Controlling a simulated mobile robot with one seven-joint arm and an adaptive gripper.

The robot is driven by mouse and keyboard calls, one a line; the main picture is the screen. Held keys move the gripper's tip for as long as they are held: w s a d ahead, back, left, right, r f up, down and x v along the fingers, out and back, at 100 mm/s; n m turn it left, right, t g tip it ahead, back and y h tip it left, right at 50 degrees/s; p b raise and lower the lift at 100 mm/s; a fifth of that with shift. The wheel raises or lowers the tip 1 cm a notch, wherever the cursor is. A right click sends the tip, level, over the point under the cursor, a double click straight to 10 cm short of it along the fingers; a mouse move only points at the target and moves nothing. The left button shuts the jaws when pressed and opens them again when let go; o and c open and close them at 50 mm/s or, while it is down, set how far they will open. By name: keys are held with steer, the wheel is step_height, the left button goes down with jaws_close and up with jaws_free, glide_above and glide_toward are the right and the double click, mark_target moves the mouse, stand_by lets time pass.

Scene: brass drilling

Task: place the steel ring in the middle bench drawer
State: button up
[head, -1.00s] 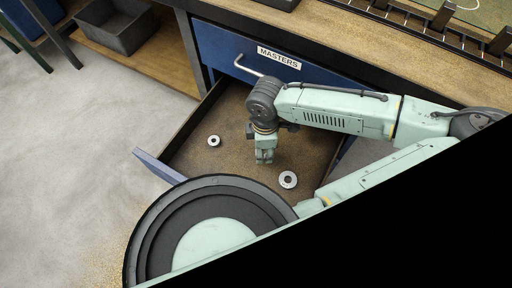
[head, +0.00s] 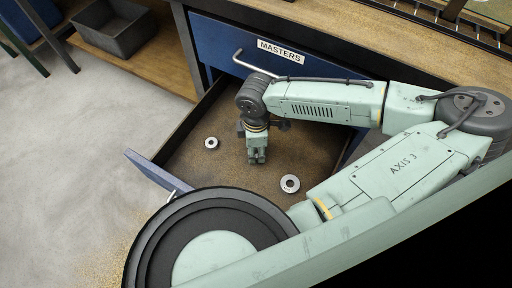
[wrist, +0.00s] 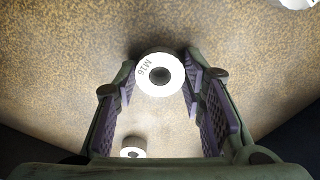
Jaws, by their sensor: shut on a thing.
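A pale steel ring marked M16 (wrist: 160,75) sits between my fingertips in the wrist view. My gripper (head: 257,159) is shut on it and points down over the open drawer (head: 218,175). In the head view the fingers hide the held ring. The drawer has a brown, speckled floor and a blue front, and sits below a closed drawer labelled MASTERS (head: 281,51). I cannot tell the exact gap between the held ring and the drawer floor.
Two other rings lie on the drawer floor: one at the left (head: 211,143), one at the right near the front (head: 290,184). Bare floor lies between them. The drawer's side walls and the MASTERS handle (head: 250,64) are close to my arm. A grey bin (head: 115,30) stands on a shelf.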

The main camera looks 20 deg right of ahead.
steer(key=shift+f, duration=0.2)
steer(key=o, duration=1.3)
steer(key=shift+r, duration=0.1)
step_height(320, 180, up, 12)
steer(key=shift+r+p, duration=0.15)
steer(key=shift+p, duration=0.45)
